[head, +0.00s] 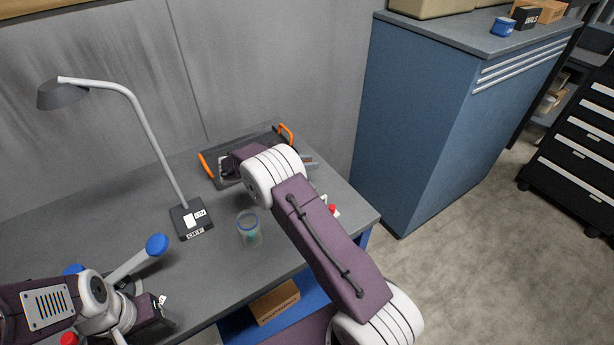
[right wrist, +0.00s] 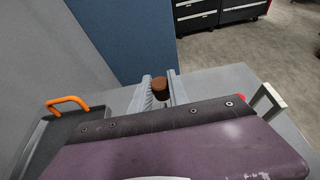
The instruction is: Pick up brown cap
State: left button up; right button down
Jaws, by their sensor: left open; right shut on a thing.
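In the right wrist view the brown cap (right wrist: 160,86) sits between the two grey fingers of my right gripper (right wrist: 162,92), which is shut on it near the table's far right corner. In the head view my right gripper (head: 309,163) shows only in part beyond my forearm, and the cap is hidden there. My left gripper (head: 160,302) is open at the lower left of the head view, well away from the cap.
A dark tray with orange handles (head: 204,165) lies behind my right arm. A clear cup (head: 249,232) and a lamp (head: 190,217) stand on the grey table (head: 150,195). A red-topped item (head: 332,208) is near the right edge. A blue cabinet (head: 430,120) stands beyond.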

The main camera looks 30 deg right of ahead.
pick_arm(q)
jog(key=shift+r, duration=0.15)
pick_arm(e)
notch_tip(320, 180, up, 10)
jog(key=shift+f, duration=0.1)
